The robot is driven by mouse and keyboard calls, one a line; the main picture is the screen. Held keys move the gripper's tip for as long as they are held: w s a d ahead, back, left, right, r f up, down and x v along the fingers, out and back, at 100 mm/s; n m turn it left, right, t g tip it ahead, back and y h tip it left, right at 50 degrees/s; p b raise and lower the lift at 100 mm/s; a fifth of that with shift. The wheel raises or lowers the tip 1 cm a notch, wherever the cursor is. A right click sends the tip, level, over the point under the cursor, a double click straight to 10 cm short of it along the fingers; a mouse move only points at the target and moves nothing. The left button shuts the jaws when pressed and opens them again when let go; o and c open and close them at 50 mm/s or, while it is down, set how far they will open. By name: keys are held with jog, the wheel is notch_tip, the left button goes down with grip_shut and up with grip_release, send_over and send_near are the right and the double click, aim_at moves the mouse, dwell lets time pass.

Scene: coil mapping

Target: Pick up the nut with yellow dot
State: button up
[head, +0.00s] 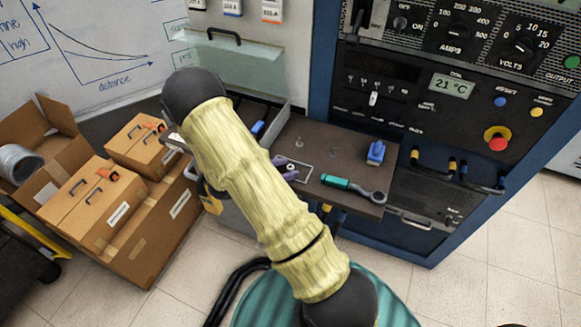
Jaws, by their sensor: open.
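I cannot make out a nut with a yellow dot in the head view. The brown work shelf (330,201) holds small items. Small purple pieces (284,165) lie at its left side, partly behind my arm, too small to identify. Two small upright pegs or screws, a left one (299,142) and a right one (333,153), stand toward its back. My arm in its pale yellow sleeve crosses the middle of the view and covers part of the shelf's left side. My gripper's fingers do not show.
A teal-handled wrench (355,187) lies near the shelf's front and a blue object (376,152) at its right. The instrument rack (440,110) stands behind and right. Cardboard boxes (92,203) stack at left. A clear pane (232,59) is above the shelf. Floor is free at right.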

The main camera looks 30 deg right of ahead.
jog(key=shift+d, duration=0.1)
dwell(0.4)
grip_shut()
notch_tip(320, 180, up, 10)
dwell(0.6)
jog(key=shift+w, duration=0.1)
dwell(0.4)
